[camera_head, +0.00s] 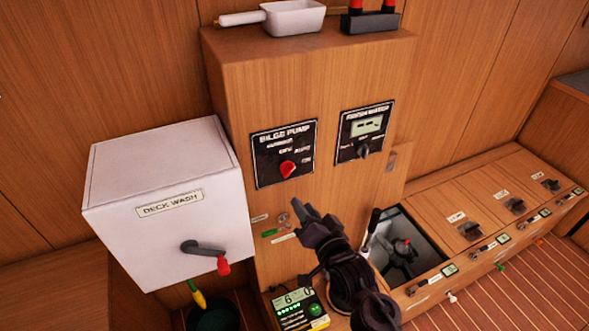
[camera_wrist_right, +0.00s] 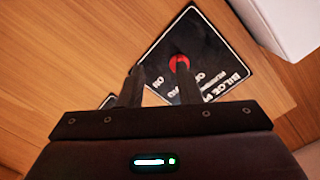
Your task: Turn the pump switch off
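The bilge pump panel (camera_head: 269,176) is a black plate on the wooden cabinet front, with a red rotary knob (camera_head: 287,169) low on it and white labels around it. I cannot tell which label the knob points at. My right gripper (camera_head: 311,212) is below and slightly right of the knob, apart from it in the head view. In the right wrist view the gripper (camera_wrist_right: 160,72) has its two fingers spread, with nothing between them. The red knob (camera_wrist_right: 180,63) shows there behind the tip of the right-hand finger, which partly hides it. My left gripper is not in view.
A fresh water panel (camera_head: 364,132) is right of the bilge pump panel. A white deck wash box (camera_head: 165,165) with a red-tipped lever (camera_head: 208,249) projects at left. Below right is an open hatch (camera_head: 418,232). A white scoop (camera_head: 292,17) lies on top.

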